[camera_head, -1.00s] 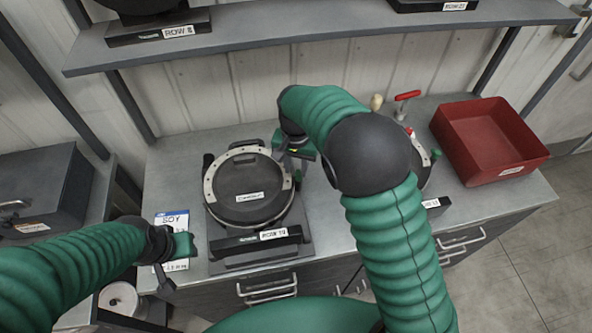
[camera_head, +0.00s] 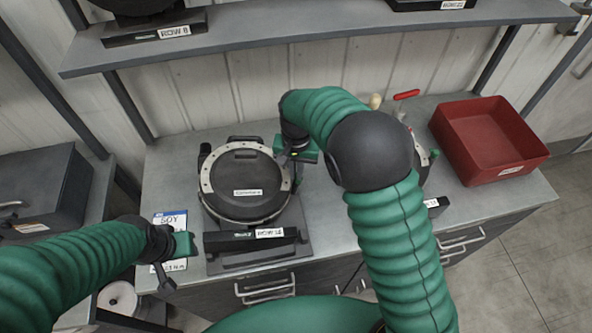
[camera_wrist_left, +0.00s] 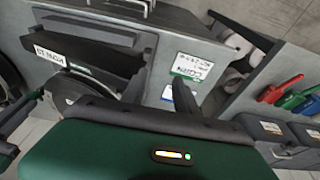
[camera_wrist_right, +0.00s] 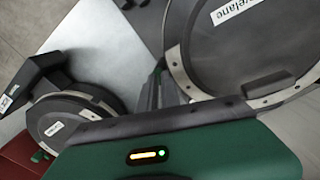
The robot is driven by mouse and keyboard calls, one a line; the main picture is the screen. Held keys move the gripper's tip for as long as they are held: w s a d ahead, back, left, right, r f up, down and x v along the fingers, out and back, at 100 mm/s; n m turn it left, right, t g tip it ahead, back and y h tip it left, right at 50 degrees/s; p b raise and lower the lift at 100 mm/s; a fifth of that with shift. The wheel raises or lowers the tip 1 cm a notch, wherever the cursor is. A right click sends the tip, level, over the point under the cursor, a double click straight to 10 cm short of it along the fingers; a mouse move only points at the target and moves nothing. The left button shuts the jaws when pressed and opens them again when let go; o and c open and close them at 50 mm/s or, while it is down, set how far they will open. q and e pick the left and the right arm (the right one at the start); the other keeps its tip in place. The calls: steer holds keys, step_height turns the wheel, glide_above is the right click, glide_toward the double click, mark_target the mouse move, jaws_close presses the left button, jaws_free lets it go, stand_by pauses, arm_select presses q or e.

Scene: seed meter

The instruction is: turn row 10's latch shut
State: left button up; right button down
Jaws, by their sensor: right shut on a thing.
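The row 10 seed meter (camera_head: 246,190) sits on the bench with its round dark lid down inside a pale ring. Its base carries the ROW 10 label (camera_head: 270,232). My right gripper (camera_head: 287,160) is at the meter's right rim, shut on a small part there that I take to be the latch. The fingers hide most of this part, so its angle cannot be read. In the right wrist view the closed fingers (camera_wrist_right: 158,92) stand beside the meter's rim (camera_wrist_right: 180,72). My left gripper (camera_head: 180,265) is open and empty by the bench's front left edge.
A SOY card (camera_head: 171,221) lies left of the meter. Another meter (camera_head: 424,160), partly behind my right arm, and a red bin (camera_head: 490,140) stand to the right. A shelf (camera_head: 320,30) crosses above the bench. A grey box (camera_head: 45,190) is far left.

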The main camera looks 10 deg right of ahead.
steer(key=shift+s+d+f+n, duration=0.15)
steer(key=shift+f+n, duration=0.15)
steer(key=shift+n, duration=0.4)
steer(key=shift+n+p, duration=0.3)
steer(key=shift+n, duration=0.2)
steer(key=c, duration=2.1)
jaws_free()
steer(key=shift+n, duration=0.3)
steer(key=o, duration=0.8)
steer(key=shift+w+a, duration=0.2)
steer(key=shift+a, duration=0.35)
steer(key=shift+o, duration=0.2)
steer(key=shift+w+d, duration=0.1)
steer(key=shift+d, duration=0.15)
steer(key=shift+w+d, duration=0.1)
steer(key=shift+d, duration=0.25)
arm_select(q)
steer(key=shift+w+d+r, duration=0.15)
steer(key=shift+w+r, duration=0.05)
steer(key=shift+w, duration=0.15)
arm_select(e)
steer(key=shift+r, duration=0.1)
